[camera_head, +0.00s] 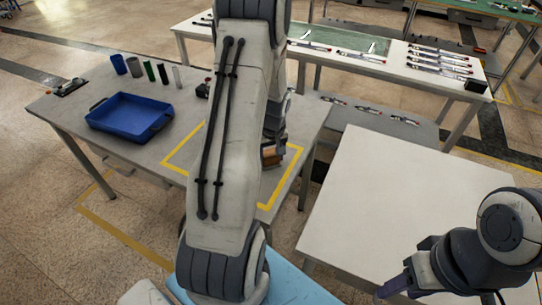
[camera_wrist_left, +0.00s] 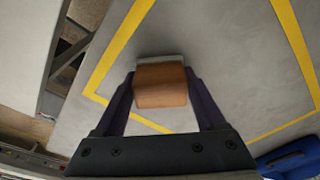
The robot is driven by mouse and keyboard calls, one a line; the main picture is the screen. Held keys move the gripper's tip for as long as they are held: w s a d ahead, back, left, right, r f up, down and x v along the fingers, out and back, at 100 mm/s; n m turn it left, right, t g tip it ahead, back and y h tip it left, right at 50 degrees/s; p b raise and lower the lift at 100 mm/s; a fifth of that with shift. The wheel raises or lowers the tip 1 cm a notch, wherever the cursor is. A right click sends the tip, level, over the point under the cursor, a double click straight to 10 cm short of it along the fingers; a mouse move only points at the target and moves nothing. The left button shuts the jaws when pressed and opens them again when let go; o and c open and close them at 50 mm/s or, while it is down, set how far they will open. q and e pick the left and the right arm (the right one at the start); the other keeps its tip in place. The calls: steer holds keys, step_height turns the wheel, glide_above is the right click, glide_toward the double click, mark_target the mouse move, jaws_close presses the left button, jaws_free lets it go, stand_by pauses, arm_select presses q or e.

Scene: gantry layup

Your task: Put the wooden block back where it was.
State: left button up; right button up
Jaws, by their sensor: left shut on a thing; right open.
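The wooden block (camera_wrist_left: 161,88) sits between the two dark fingers of my left gripper (camera_wrist_left: 162,92), which is shut on it. A pale strip shows at the block's far edge in the wrist view; I cannot tell what it is. In the head view, a small part of the block (camera_head: 270,157) shows beside my left arm, which hides most of the gripper. The block is over the area inside the yellow tape outline (camera_head: 179,154) on the grey table; I cannot tell if it touches the table. My right gripper (camera_head: 392,289) is open and empty at the lower right.
A blue tray (camera_head: 133,104) stands on the left of the grey table (camera_head: 75,112). Several small cylinders (camera_head: 150,70) stand behind it. A bare white table (camera_head: 375,190) is at right. A back table (camera_head: 390,70) holds several slim parts.

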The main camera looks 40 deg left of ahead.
arm_select(q)
steer(key=shift+f, duration=0.2)
steer(key=o, duration=1.6)
steer(key=shift+c, duration=0.2)
steer(key=shift+r, duration=0.1)
